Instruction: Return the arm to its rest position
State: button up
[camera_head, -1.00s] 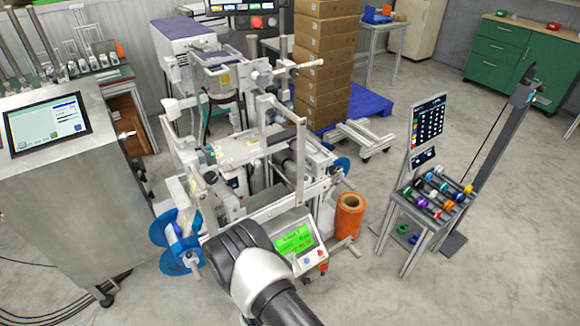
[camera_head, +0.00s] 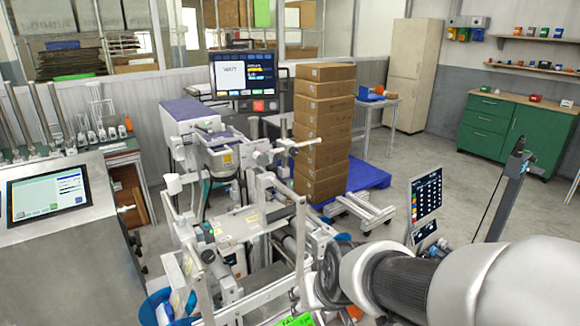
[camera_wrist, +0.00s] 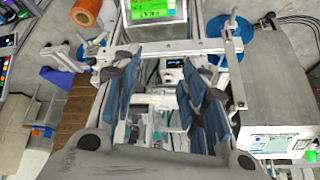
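My gripper (camera_wrist: 162,100) shows in the wrist view with its two blue-grey fingers spread apart and nothing seen held between them. Behind the fingers is the film reel machine, with its white frame bar (camera_wrist: 190,46), a blue reel (camera_wrist: 230,32) and a green-screened control box (camera_wrist: 155,12). In the head view, my arm reaches in from the lower right in front of the machine (camera_head: 235,225). My gripper cannot be made out there.
An orange film roll (camera_wrist: 86,12) shows at the wrist view's upper left. In the head view, stacked cardboard boxes (camera_head: 322,130) stand behind the machine on a blue pallet (camera_head: 370,175). A steel cabinet with a screen (camera_head: 50,195) stands left. Open floor (camera_head: 440,165) lies right of the boxes.

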jog(key=s+d+r, duration=0.1)
jog(key=s+d, duration=0.2)
jog(key=s, duration=0.3)
jog(key=s+d+r+m+h, duration=0.1)
jog(key=s+d+r, duration=0.1)
jog(key=s, duration=0.4)
jog(key=s+d+r+m+g+h, duration=0.1)
jog(key=s+d+r, duration=0.1)
jog(key=s+d, duration=0.3)
jog(key=shift+s+r, duration=0.25)
jog(key=shift+s, duration=0.75)
jog(key=shift+c, duration=0.5)
